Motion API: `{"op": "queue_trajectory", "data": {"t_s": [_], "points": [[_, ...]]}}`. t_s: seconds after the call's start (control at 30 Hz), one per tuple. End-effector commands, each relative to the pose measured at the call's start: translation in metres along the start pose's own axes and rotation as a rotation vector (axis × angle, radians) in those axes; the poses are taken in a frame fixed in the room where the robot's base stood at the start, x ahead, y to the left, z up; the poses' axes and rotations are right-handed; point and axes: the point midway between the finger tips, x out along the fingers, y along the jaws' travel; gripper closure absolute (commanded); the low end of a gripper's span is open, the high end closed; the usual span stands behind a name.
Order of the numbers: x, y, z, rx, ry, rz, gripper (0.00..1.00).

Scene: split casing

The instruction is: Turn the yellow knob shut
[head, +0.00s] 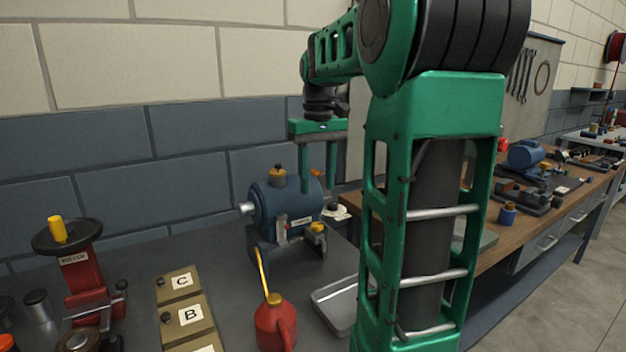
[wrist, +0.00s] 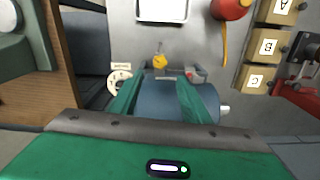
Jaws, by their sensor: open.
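The blue casing (head: 268,208) stands on the grey bench, a silver shaft at its left end. A yellow knob (head: 318,227) sits low on its near side; it also shows in the wrist view (wrist: 159,61), just past my fingertips. Another yellow-capped fitting (head: 278,172) stands on top of the casing, and an orange-yellow piece (head: 316,173) shows behind my fingers. My green gripper (head: 318,186) is open and points down at the casing's right part. In the wrist view, its fingers (wrist: 157,88) straddle the blue body, with the knob apart from them. Contact cannot be told.
A metal tray (head: 338,305) and a red oil can (head: 274,325) with a tall yellow spout stand in front. Lettered blocks (head: 188,315) lie left of the can. A red puller (head: 82,275) with a handwheel stands at far left. The wall is close behind.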

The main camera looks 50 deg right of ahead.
Motion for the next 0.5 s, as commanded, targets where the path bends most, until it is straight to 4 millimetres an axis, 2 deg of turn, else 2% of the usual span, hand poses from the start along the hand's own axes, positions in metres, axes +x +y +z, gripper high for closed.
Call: {"op": "queue_trajectory", "data": {"t_s": [0.4,0.5], "points": [[-0.0038,0.0000,0.0002,-0.004,0.000,0.000,0.57],[-0.0038,-0.0007,0.0000,-0.065,0.000,0.000,0.57]]}}
